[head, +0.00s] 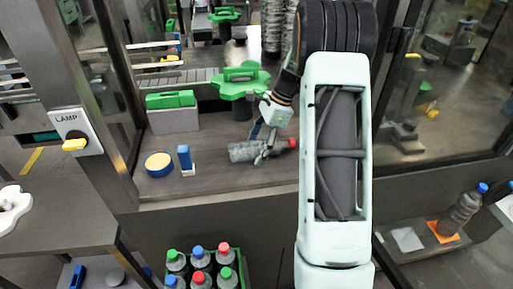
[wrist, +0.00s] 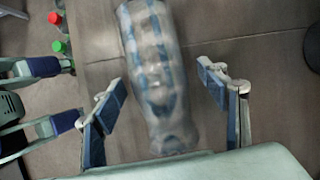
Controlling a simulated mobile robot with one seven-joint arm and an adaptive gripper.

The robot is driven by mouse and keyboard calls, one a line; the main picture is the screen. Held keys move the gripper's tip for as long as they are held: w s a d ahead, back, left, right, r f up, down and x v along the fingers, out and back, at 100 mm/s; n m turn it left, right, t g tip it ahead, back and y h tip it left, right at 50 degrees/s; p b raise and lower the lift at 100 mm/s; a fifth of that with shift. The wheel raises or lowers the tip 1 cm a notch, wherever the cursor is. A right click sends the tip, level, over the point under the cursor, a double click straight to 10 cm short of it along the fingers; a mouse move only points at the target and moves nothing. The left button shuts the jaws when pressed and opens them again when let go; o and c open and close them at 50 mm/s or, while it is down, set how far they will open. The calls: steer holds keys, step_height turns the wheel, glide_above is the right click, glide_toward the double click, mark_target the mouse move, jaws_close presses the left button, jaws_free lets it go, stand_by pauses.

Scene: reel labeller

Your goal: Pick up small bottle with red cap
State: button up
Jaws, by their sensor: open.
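The small clear bottle (head: 243,152) with a red cap (head: 293,143) lies on its side on the dark work surface in the head view, cap to the right. My gripper (head: 263,147) is at the bottle, near its cap end, and hides part of it. In the wrist view the blurred bottle (wrist: 158,75) lies between the two spread fingers of my gripper (wrist: 162,92), with a gap on both sides. The cap is not seen in the wrist view.
A green hand-knob (head: 240,82) stands behind the bottle. A blue block (head: 185,160) and a yellow-topped round tin (head: 158,164) stand to its left. A crate of capped bottles (head: 245,268) is below in front. A blue-capped bottle (head: 460,212) stands at right.

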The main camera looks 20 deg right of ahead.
steer(key=shift+c, duration=0.5)
steer(key=shift+w, duration=0.1)
steer(key=c, duration=1.7)
